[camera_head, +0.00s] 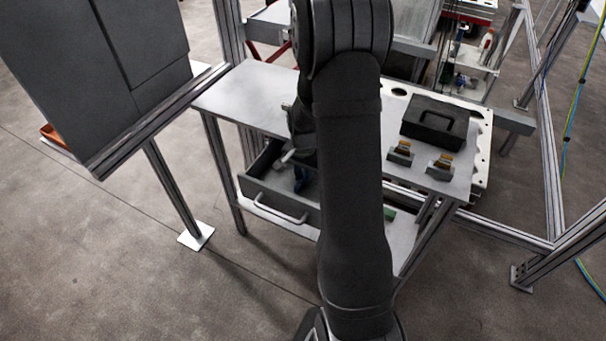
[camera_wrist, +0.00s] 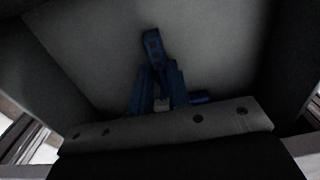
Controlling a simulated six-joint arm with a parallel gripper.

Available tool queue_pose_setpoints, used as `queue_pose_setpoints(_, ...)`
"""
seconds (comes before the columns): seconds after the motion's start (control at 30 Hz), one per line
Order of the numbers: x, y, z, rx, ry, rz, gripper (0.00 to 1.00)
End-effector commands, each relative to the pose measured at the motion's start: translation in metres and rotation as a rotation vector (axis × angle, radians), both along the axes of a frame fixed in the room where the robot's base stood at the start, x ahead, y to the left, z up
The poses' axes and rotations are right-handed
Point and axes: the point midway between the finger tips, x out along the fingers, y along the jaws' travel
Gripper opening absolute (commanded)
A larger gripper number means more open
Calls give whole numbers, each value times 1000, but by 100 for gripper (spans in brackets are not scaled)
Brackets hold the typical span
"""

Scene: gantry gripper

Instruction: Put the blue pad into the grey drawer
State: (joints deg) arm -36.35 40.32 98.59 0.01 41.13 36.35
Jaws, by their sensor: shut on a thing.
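The grey drawer (camera_head: 255,190) is pulled open under the table, with a pale bar handle on its front. In the wrist view its grey floor (camera_wrist: 215,60) fills most of the picture, with dark walls at the sides. My gripper (camera_wrist: 158,70) points down into the drawer. Its dark blue fingers are shut on the blue pad (camera_wrist: 153,46), which shows at their tips. Whether the pad touches the drawer floor is hard to tell in the dark. In the head view my arm hides much of the gripper, and only a little blue shows inside the drawer.
The grey table top (camera_head: 250,88) is above the drawer. A black case (camera_head: 434,122) and two small metal holders with orange-brown tops (camera_head: 402,152) (camera_head: 440,165) stand on its right part. A dark panel (camera_head: 95,70) on a metal frame stands at left.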

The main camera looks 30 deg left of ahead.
Motion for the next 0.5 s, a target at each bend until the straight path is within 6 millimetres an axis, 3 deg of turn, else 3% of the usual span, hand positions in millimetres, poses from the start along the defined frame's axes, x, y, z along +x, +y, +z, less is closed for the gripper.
queue_pose_setpoints(0.3, 0, 0, -3, 0, 0, 0, 0)
queue_pose_setpoints(0.33, 0, 0, -2, 0, 0, 0, 20)
queue_pose_setpoints(0.4, 0, 0, -2, 0, -1, 0, 34)
queue_pose_setpoints(0.5, 0, 0, -2, 0, -1, 0, 38)
